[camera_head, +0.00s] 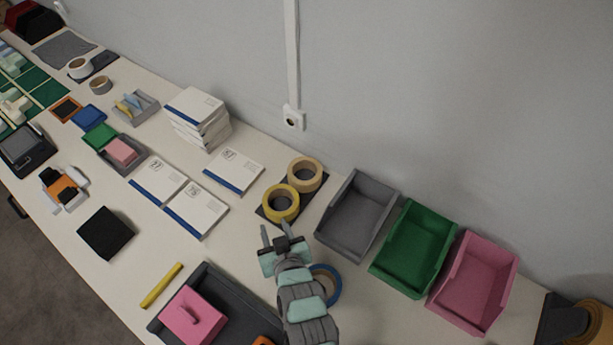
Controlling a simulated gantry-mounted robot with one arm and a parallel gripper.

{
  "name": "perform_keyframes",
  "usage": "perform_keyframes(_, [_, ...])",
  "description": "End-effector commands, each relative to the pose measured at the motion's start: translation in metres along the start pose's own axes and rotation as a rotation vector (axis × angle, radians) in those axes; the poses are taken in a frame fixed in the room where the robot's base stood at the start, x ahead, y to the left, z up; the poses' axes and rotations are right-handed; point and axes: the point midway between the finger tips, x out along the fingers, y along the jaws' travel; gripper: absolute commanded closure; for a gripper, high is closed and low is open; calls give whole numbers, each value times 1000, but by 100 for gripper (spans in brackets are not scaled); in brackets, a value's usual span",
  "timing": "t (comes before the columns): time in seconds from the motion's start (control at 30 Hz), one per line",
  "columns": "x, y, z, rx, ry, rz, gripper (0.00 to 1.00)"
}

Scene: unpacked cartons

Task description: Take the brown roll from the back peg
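A light brown roll (317,180) sits at the back of a small dark base (264,213), close to the wall. A yellow roll (270,209) sits in front of it on the same base. Any pegs inside the rolls are too small to make out. My gripper (273,225) is just in front of the yellow roll in the picture, with its two fingers apart and nothing between them. It is apart from the brown roll. A blue roll (334,286) lies partly hidden behind my arm.
Grey (342,242), green (393,282) and pink (456,317) bins stand to the right along the wall. White boxes (234,170) lie to the left. A dark tray (236,295) with a pink block (190,318) is at the front. A large brownish roll (603,318) shows at the lower right.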

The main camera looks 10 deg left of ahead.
Motion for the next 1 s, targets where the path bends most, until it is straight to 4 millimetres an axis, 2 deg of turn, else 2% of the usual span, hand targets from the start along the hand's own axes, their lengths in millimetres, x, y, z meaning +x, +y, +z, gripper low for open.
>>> perform_keyframes(0.4, [0,0,0,0,0,0,62])
perform_keyframes(0.5, [0,0,0,0,0,0,55])
perform_keyframes(0.77, [2,1,-1,-9,-2,3,55])
perform_keyframes(0.87, [14,10,-3,-68,-20,25,55])
perform_keyframes(1.0, [54,33,-15,-272,-77,97,55])
